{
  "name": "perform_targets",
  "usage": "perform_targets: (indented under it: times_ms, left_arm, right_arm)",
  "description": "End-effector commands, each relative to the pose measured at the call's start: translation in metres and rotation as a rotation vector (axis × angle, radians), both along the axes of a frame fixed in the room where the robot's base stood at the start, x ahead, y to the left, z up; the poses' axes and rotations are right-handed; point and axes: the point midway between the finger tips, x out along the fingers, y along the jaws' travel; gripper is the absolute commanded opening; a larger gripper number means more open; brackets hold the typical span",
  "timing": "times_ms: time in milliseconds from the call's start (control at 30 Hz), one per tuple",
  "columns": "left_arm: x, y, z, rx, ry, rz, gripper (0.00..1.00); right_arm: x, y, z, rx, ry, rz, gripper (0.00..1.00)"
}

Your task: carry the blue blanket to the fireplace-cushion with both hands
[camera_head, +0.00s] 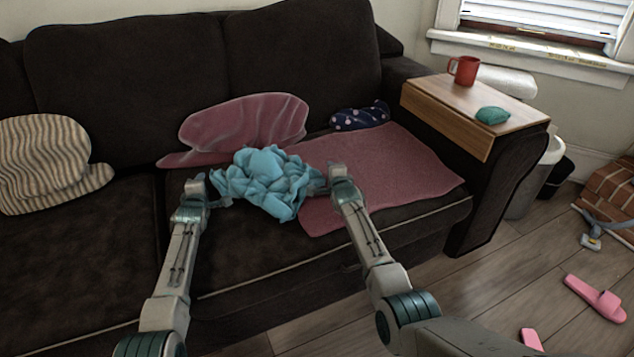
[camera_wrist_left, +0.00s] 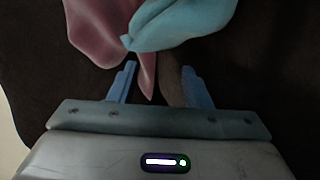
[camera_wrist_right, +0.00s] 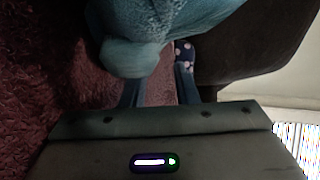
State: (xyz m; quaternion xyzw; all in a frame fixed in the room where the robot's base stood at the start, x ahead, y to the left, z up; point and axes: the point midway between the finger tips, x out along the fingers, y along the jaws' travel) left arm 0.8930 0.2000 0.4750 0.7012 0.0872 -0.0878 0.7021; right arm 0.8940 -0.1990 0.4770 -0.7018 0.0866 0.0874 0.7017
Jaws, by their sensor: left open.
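The blue blanket (camera_head: 268,182) lies crumpled in a heap on the sofa seat, partly over a flat pink cloth. My left gripper (camera_head: 196,188) is at its left side, with fingers apart; the left wrist view shows a blanket fold (camera_wrist_left: 180,22) just beyond the fingertips. My right gripper (camera_head: 328,180) is at the blanket's right edge. In the right wrist view the blanket (camera_wrist_right: 140,50) covers its fingertips; its fingers stand somewhat apart, and I cannot tell whether they grip cloth. I cannot make out a fireplace-cushion.
The dark sofa (camera_head: 100,250) holds a striped cushion (camera_head: 45,165), a pink cushion (camera_head: 245,128) and the pink cloth (camera_head: 400,165). A wooden armrest tray (camera_head: 465,105) carries a red mug (camera_head: 464,70).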

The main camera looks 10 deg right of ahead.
Motion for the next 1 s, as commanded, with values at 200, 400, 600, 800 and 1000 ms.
perform_targets:
  times_ms: [200, 400, 600, 800, 1000]
  left_arm:
    - [0.000, 0.001, 0.000, 0.000, -0.001, 0.001, 0.44]
    - [-0.001, 0.001, 0.000, 0.000, -0.001, 0.001, 0.44]
    - [-0.013, 0.001, 0.003, 0.000, -0.002, 0.002, 0.44]
    - [-0.034, 0.001, 0.008, -0.001, -0.002, 0.000, 0.44]
    - [-0.056, 0.000, 0.014, -0.001, -0.002, 0.000, 0.44]
  right_arm:
    - [-0.002, -0.002, -0.005, -0.002, 0.009, -0.001, 0.44]
    - [-0.002, -0.002, -0.006, -0.002, 0.009, -0.001, 0.44]
    - [-0.002, -0.002, -0.006, -0.002, 0.010, -0.001, 0.44]
    - [-0.002, -0.002, -0.006, -0.003, 0.010, -0.002, 0.44]
    - [-0.002, -0.002, -0.006, -0.003, 0.010, -0.002, 0.44]
